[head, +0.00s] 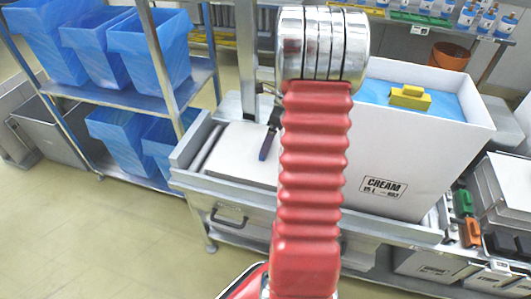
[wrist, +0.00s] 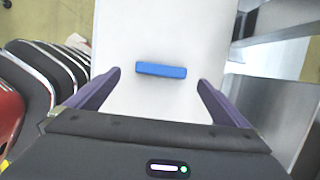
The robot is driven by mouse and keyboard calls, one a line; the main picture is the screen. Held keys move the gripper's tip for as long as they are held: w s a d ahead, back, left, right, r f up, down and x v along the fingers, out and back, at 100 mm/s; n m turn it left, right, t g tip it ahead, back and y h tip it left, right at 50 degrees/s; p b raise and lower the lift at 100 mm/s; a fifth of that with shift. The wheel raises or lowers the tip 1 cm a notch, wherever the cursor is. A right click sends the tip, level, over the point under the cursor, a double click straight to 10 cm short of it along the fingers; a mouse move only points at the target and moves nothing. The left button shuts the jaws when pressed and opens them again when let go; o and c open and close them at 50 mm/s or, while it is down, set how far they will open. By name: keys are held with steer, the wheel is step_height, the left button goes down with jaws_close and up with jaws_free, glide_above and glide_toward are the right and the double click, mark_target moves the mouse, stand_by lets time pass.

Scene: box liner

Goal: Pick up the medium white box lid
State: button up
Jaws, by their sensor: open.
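A white lid (wrist: 160,100) with a blue bar handle (wrist: 161,69) fills the middle of the wrist view. My gripper (wrist: 159,76) is open, with its two purple fingers apart on either side of the handle and nothing held. I cannot tell how far the fingertips are above the lid. In the head view a flat white surface (head: 236,155), apparently this lid, lies on the metal bench left of my red arm. One dark finger shows over it there; the rest of my gripper is hidden behind the arm.
A large white box (head: 390,160) labelled CREAM, with blue lining and a yellow block (head: 410,97) on top, stands right on the bench (head: 215,190). Blue-lined bins (head: 150,50) fill a rack at left. Dark-edged panels (wrist: 45,65) stand left in the wrist view.

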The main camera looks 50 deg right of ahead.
steer(key=shift+f, duration=0.25)
steer(key=shift+w+x, duration=0.15)
steer(key=shift+x, duration=1.15)
steer(key=shift+w+x, duration=0.1)
steer(key=shift+x, duration=1.25)
steer(key=shift+r, duration=0.1)
steer(key=shift+c, duration=0.3)
steer(key=c, duration=1.2)
